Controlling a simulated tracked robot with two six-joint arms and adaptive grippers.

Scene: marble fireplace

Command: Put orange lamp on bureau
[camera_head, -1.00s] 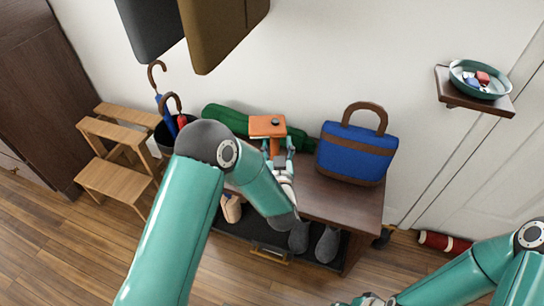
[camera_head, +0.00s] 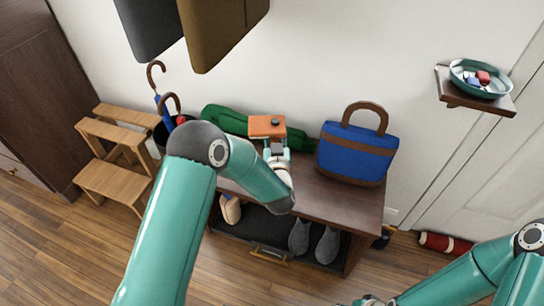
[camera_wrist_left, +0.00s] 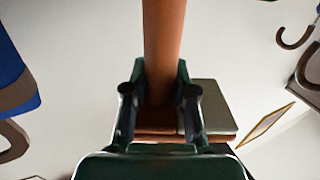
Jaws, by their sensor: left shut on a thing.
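The orange lamp (camera_head: 267,126) shows its square orange top over the dark wooden bench, near the wall. In the left wrist view its orange stem (camera_wrist_left: 164,45) stands between my fingers. My left gripper (camera_head: 276,152) is shut on that stem below the top. The lamp's base is hidden, so I cannot tell whether it touches the bench. No piece is plainly a bureau; the bench (camera_head: 325,197) has a bare dark top on the right. My right gripper (camera_head: 370,300) is cut off at the bottom edge and its fingers do not show.
A blue bag (camera_head: 352,150) stands on the bench, right of the lamp. A green case (camera_head: 225,118) lies behind. Shoes (camera_head: 326,245) sit below. A step stool (camera_head: 115,180) and umbrella stand are at left. A wall shelf (camera_head: 490,103) holds a bowl (camera_head: 470,85).

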